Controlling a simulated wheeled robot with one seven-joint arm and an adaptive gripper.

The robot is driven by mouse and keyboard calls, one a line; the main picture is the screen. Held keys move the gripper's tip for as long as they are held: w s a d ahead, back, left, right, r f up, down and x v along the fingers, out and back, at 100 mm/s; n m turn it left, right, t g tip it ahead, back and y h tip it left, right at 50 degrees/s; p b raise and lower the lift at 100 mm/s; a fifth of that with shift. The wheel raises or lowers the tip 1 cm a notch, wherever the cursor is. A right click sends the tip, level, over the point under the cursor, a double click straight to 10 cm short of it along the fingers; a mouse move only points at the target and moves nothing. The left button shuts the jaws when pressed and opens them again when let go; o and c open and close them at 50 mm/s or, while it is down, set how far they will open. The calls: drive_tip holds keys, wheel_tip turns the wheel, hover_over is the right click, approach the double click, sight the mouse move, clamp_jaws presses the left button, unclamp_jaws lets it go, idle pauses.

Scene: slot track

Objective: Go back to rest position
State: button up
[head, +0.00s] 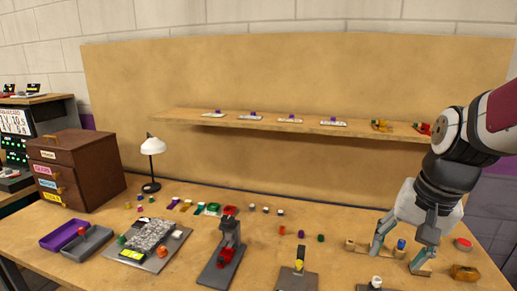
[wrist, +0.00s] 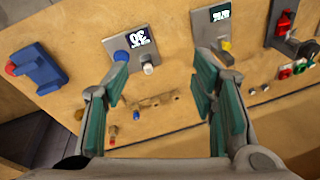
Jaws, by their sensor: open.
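My gripper (head: 404,244) hangs over the right part of the wooden table (head: 340,225), fingers pointing down and apart. In the wrist view my gripper (wrist: 165,100) shows two teal-padded fingers, wide open with nothing between them. Below it is a wooden strip with holes (wrist: 155,102), with a small blue peg (wrist: 136,115) beside the left finger. In the head view a blue-topped peg (head: 401,244) shows between the fingers. How far the fingertips are above the table is hard to tell.
A grey plate with a blue knob and a white display (wrist: 138,40) lies near the fingers. A blue block device (wrist: 38,68) is to the left. A shelf (head: 260,121) runs along the back board. A lamp (head: 152,147) and brown drawer cabinet (head: 75,168) stand left.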

drive_tip(key=s+a+r+n+t, duration=0.1)
drive_tip(key=s+a+r+n, duration=0.1)
drive_tip(key=s, duration=0.5)
drive_tip(key=s+a+r+n+t, duration=0.1)
drive_tip(key=s+a+r+n, duration=0.1)
drive_tip(key=s+a+n, duration=0.2)
drive_tip(key=s, duration=0.3)
drive_tip(key=shift+a+n+h, duration=0.2)
drive_tip(key=shift+n+h, duration=0.1)
drive_tip(key=shift+h, duration=0.1)
drive_tip(key=shift+d+r, duration=0.1)
